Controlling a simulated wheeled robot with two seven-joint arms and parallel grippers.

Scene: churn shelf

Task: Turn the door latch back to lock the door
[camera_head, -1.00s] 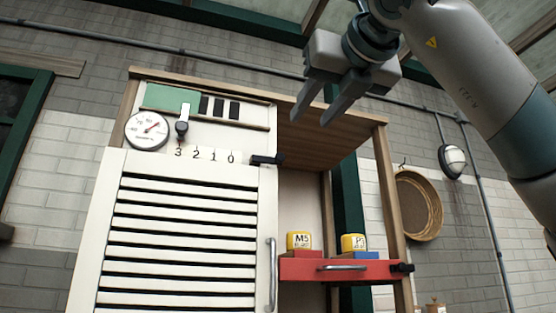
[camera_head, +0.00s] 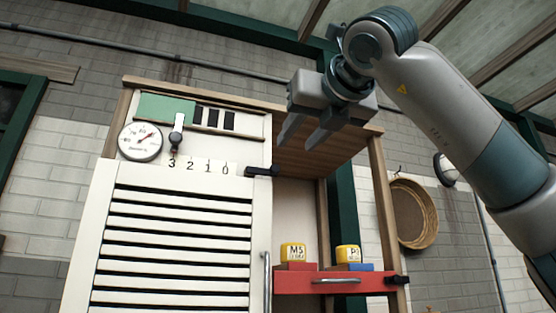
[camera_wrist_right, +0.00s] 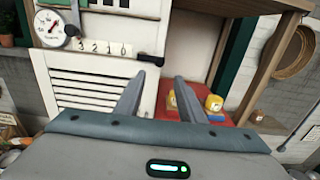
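The black door latch (camera_head: 262,171) sits at the upper right corner of the white louvered door (camera_head: 178,250). It lies about level, reaching right past the door's edge. It also shows in the right wrist view (camera_wrist_right: 150,58), just above the left fingertip. The door looks closed. My right gripper (camera_head: 302,145) is open and empty, above and to the right of the latch, apart from it. In the right wrist view its two fingers (camera_wrist_right: 157,90) stand spread, pointing at the cabinet. My left gripper is not in view.
A dial gauge (camera_head: 140,141) and a lever (camera_head: 177,134) are on the panel above the door. A red drawer front (camera_head: 310,283) with yellow blocks (camera_head: 293,251) above it stands to the right. A basket (camera_head: 413,214) hangs on the wall.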

